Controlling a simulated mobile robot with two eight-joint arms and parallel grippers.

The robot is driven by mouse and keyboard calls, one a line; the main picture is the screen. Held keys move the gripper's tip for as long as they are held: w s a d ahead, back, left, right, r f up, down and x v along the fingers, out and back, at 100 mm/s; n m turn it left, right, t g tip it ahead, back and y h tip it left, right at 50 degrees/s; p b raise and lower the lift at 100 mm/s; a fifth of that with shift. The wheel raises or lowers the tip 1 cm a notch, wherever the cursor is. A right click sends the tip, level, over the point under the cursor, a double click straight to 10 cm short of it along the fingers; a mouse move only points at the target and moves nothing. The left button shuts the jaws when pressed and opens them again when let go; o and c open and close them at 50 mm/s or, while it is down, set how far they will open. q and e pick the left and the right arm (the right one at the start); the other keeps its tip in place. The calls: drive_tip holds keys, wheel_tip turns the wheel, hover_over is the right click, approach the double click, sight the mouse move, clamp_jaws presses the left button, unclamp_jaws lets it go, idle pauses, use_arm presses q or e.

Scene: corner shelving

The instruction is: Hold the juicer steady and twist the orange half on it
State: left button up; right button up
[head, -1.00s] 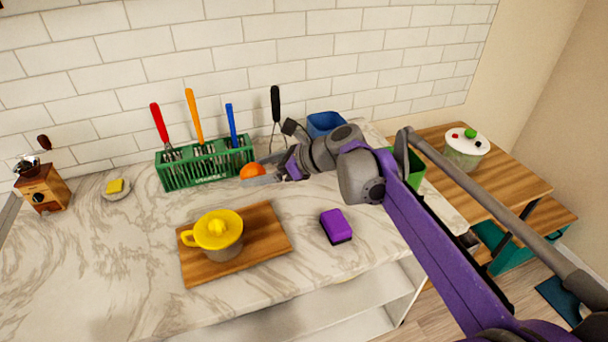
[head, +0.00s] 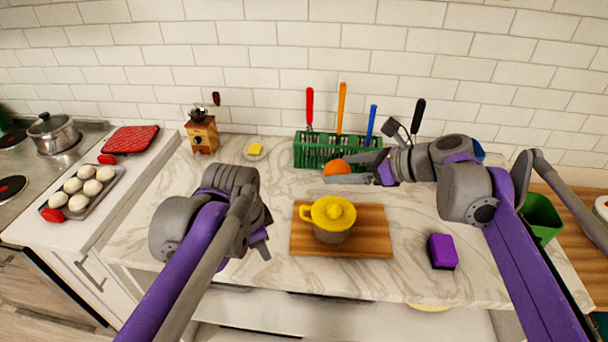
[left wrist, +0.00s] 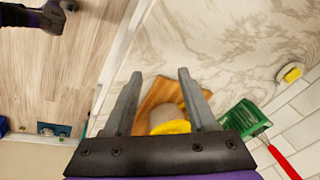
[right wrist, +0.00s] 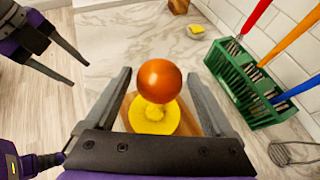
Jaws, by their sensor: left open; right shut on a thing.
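The yellow-topped juicer (head: 331,213) with a grey base stands on a wooden cutting board (head: 375,240), its handle pointing left. It also shows beyond the left wrist fingers (left wrist: 170,125). My right gripper (head: 352,170) is shut on the orange half (head: 335,167), held in the air behind and above the juicer. In the right wrist view the orange half (right wrist: 160,80) overlaps the yellow juicer top (right wrist: 155,118). My left gripper (head: 264,246) is open and empty, left of the board and apart from the juicer. Its fingertips are partly hidden by its wrist in the head view.
A green rack with utensils (head: 308,152) stands behind. A purple sponge (head: 442,251) lies right of the board. A coffee grinder (head: 202,133) and a small dish with a yellow piece (head: 255,150) stand back left.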

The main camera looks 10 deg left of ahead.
sight(326, 215)
use_arm(q)
drive_tip(key=w+d+r+m+g, duration=0.1)
drive_tip(key=w+d+m, duration=0.1)
drive_tip(key=w+m, duration=0.3)
drive_tip(key=w+d+r+m+g, duration=0.1)
drive_tip(key=w+d+r+m, duration=0.1)
drive_tip(key=w+m, duration=0.3)
drive_tip(key=w+d+r+m+g, duration=0.1)
drive_tip(key=w+d+r+m, duration=0.1)
drive_tip(key=w+m, duration=0.4)
drive_tip(key=shift+w+d+r+m, duration=0.15)
drive_tip(key=shift+d+m, duration=0.15)
drive_tip(key=shift+d, duration=0.2)
wheel_tip(326, 215, down, 12)
drive_tip(key=shift+c, duration=0.4)
clamp_jaws()
idle(0.6)
